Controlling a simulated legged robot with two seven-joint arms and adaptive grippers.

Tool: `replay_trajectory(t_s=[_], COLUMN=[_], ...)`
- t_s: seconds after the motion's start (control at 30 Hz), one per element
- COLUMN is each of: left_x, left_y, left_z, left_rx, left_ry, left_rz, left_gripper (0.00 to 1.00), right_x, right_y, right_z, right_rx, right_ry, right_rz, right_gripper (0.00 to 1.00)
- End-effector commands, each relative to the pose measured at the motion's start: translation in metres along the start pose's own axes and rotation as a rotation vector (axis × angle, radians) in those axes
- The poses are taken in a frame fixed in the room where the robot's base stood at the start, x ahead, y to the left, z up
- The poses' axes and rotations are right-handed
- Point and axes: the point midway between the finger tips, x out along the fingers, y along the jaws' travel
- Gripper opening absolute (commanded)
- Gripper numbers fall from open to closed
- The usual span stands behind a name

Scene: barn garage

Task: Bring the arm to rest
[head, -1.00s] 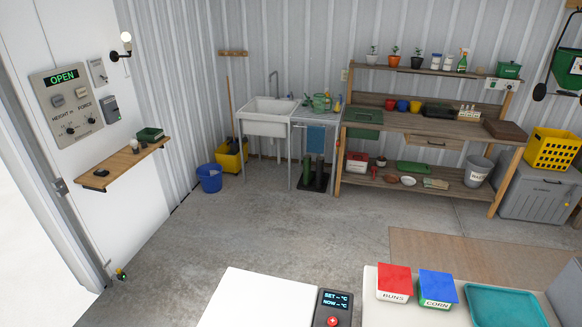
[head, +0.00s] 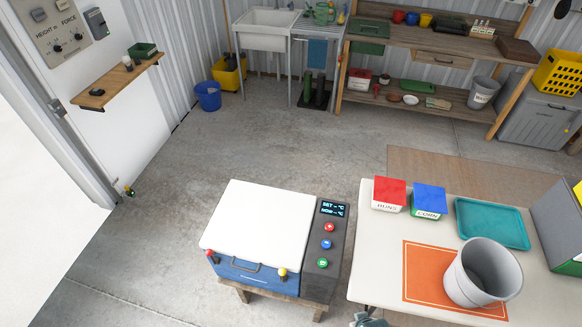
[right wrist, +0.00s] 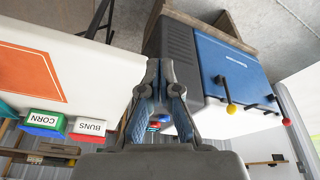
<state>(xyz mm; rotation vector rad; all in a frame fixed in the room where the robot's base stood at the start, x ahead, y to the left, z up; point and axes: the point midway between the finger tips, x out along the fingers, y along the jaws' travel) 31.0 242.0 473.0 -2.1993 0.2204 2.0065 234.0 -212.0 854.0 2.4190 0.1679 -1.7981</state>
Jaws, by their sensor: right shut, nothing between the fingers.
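My right gripper (right wrist: 160,85) is shut and empty in the right wrist view, its two fingers together in front of the blue and white cooler-like box. In the head view only a small part of it (head: 368,320) shows at the bottom edge, beside the white table's near left corner. The box (head: 258,222) has a white lid, a blue front and a dark panel with a display and red, blue and green buttons. My left gripper is not in view.
The white table (head: 365,290) holds a red-lidded BUNS box (head: 388,194), a blue-lidded CORN box (head: 428,201), a teal tray (head: 490,222), an orange mat (head: 425,260) and a grey bucket (head: 480,272). A workbench (head: 430,45) stands at the back. The concrete floor (head: 200,170) is open.

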Motion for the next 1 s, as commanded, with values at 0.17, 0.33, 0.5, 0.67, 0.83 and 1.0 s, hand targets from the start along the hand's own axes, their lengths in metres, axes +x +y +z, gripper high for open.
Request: replay_trajectory(t_s=[0.17,0.33,0.5,0.67,0.83,1.0], left_x=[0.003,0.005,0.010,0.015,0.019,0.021], left_y=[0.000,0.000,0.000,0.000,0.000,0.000], left_z=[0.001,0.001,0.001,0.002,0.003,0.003], left_rx=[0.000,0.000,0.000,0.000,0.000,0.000], left_ry=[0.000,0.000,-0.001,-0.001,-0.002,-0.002], left_rz=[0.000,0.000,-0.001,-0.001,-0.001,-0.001], left_gripper=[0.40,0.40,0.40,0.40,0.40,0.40], right_x=[0.053,0.112,0.194,0.270,0.314,0.326], right_y=[-0.003,-0.006,-0.011,-0.015,-0.017,-0.016], right_z=[0.010,0.031,0.078,0.154,0.240,0.294], right_rx=[-0.005,-0.011,-0.018,-0.028,-0.039,-0.045], right_ry=[-0.022,-0.048,-0.087,-0.132,-0.171,-0.193], right_rz=[-0.005,-0.010,-0.016,-0.021,-0.025,-0.027], right_gripper=[0.00,0.00,0.00,0.00,0.00,0.00])
